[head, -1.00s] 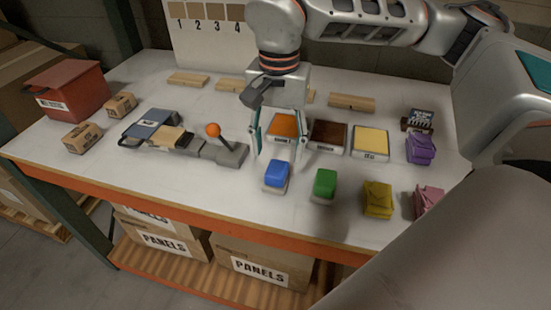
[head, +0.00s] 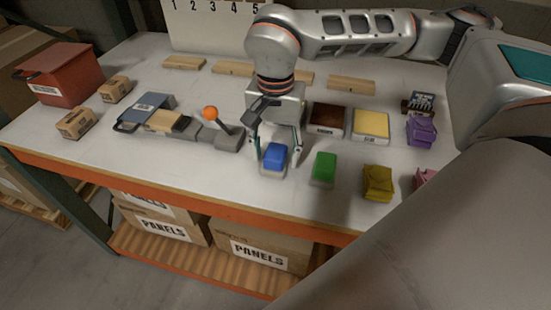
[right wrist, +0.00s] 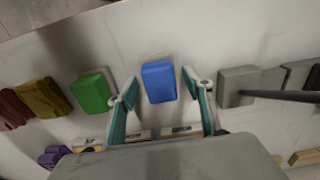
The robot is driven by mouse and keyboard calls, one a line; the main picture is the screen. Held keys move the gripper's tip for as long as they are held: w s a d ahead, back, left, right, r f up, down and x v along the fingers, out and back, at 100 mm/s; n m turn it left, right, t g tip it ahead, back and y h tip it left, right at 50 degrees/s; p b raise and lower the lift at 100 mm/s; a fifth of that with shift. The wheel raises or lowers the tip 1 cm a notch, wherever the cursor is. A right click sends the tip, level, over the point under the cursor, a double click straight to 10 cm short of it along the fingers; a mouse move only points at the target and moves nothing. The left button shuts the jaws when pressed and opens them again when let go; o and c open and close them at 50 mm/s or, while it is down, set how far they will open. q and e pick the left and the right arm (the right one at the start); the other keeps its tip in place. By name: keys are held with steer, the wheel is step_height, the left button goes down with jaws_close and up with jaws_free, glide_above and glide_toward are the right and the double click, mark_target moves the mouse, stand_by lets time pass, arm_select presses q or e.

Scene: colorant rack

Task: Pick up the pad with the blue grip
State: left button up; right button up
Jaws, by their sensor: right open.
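The pad with the blue grip (head: 274,158) stands on the white table near its front edge. My right gripper (head: 278,160) is open around the blue grip in the head view, one finger to each side. In the right wrist view the blue grip (right wrist: 159,82) lies between and slightly beyond the two open fingertips (right wrist: 160,86), with a gap on both sides. I cannot tell the exact height of the fingers over the table. The left gripper is not in view.
The green-gripped pad (head: 324,168) stands just right of the blue one. Yellow (head: 378,182) and purple (head: 421,130) pads are farther right. A grey device with an orange-knobbed lever (head: 211,114) is to the left. Brown (head: 327,118) and yellow (head: 371,125) trays lie behind.

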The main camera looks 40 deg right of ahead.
mark_target(276, 151)
steer(key=c, duration=1.2)
steer(key=shift+r, duration=0.1)
step_height(276, 151, up, 20)
steer(key=p, duration=0.2)
steer(key=shift+o, duration=0.6)
